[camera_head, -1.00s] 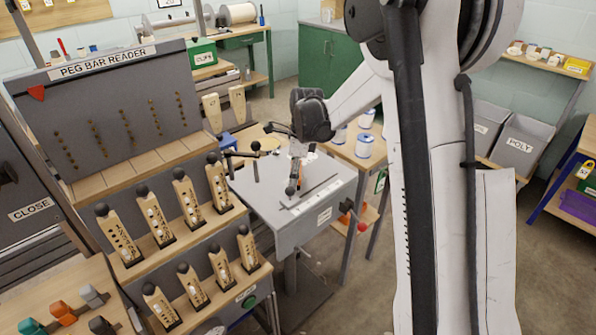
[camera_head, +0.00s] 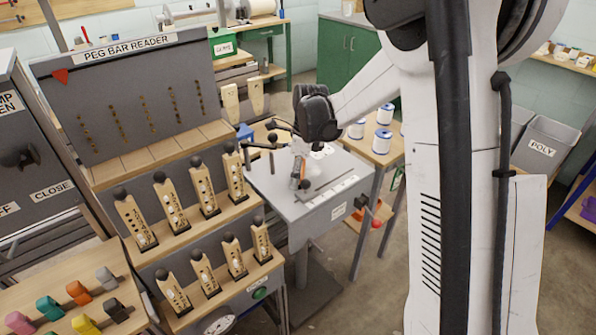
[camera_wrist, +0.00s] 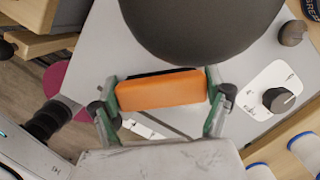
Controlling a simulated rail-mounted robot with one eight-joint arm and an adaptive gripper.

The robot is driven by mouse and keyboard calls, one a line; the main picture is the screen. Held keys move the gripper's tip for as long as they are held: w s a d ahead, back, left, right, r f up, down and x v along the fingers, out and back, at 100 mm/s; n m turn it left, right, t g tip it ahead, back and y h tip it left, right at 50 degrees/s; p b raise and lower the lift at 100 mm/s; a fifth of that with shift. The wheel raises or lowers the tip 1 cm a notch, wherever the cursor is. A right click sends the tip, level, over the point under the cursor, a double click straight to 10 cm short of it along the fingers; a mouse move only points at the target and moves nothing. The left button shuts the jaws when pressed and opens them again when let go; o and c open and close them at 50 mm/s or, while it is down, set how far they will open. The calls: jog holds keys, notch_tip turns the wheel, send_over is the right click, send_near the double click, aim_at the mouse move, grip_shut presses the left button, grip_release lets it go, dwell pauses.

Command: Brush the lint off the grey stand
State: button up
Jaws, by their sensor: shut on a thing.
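The grey stand (camera_head: 268,190) is in the middle of the head view, with a flat top on a post. My gripper (camera_head: 297,182) is over its top, pointing down. In the wrist view, my gripper (camera_wrist: 160,100) has its green-edged fingers shut on both ends of an orange block (camera_wrist: 160,92) with a dark edge behind it, apparently the brush. The stand's top (camera_wrist: 98,52) lies behind it. I cannot tell whether the brush touches the top. I cannot make out any lint. A large dark round shape hides part of the top in the wrist view.
The peg bar reader (camera_head: 110,85) stands left of the stand, with rows of wooden pegs (camera_head: 170,200). A black knob on a white plate (camera_wrist: 280,99) is on the stand. A red ball knob (camera_head: 376,223) sticks out at its right. White-and-blue spools (camera_head: 383,140) stand on a table behind.

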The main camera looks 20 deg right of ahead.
jog(key=shift+r, duration=0.1)
jog(key=shift+d+r+p, duration=0.1)
jog(key=shift+r+p, duration=1.6)
jog(key=shift+r, duration=1.25)
jog(key=shift+r+p, duration=0.75)
jog(key=shift+r, duration=0.8)
